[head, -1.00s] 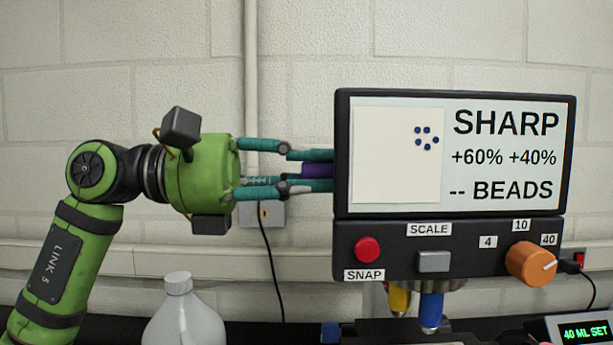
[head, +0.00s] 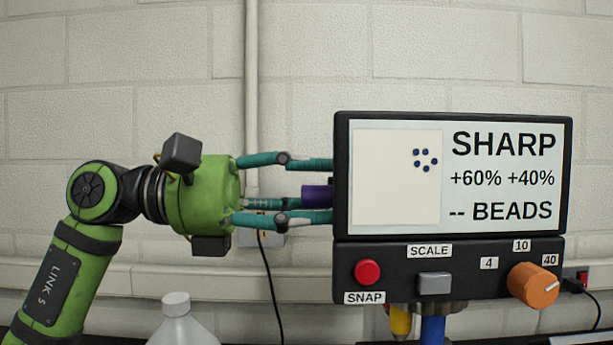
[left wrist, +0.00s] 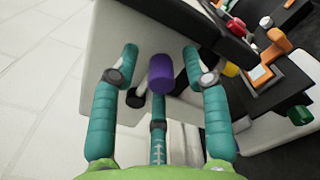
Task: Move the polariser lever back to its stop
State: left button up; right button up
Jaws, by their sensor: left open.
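A purple cylindrical knob (head: 317,195), apparently the polariser lever's grip, shows at the left edge of the display unit. My left gripper (head: 329,190) has its teal fingers spread around the knob, with clear gaps above and below it. In the left wrist view the purple knob (left wrist: 161,73) stands between the two upper fingers of the open left gripper (left wrist: 160,51), apart from both. The third finger lies below it and whether it touches cannot be told. The rest of the lever is hidden. My right gripper is not in view.
The display (head: 395,230) reads SHARP, +60% +40%, and -- BEADS. Below it are a red SNAP button (head: 367,272), a grey SCALE switch (head: 434,284) and an orange dial (head: 532,285). A white bottle (head: 186,325) stands below my left arm. A black knob (left wrist: 135,98) is near the fingers.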

pick_arm(q)
notch_tip(320, 180, up, 10)
jog(key=shift+f, duration=0.1)
dwell(0.6)
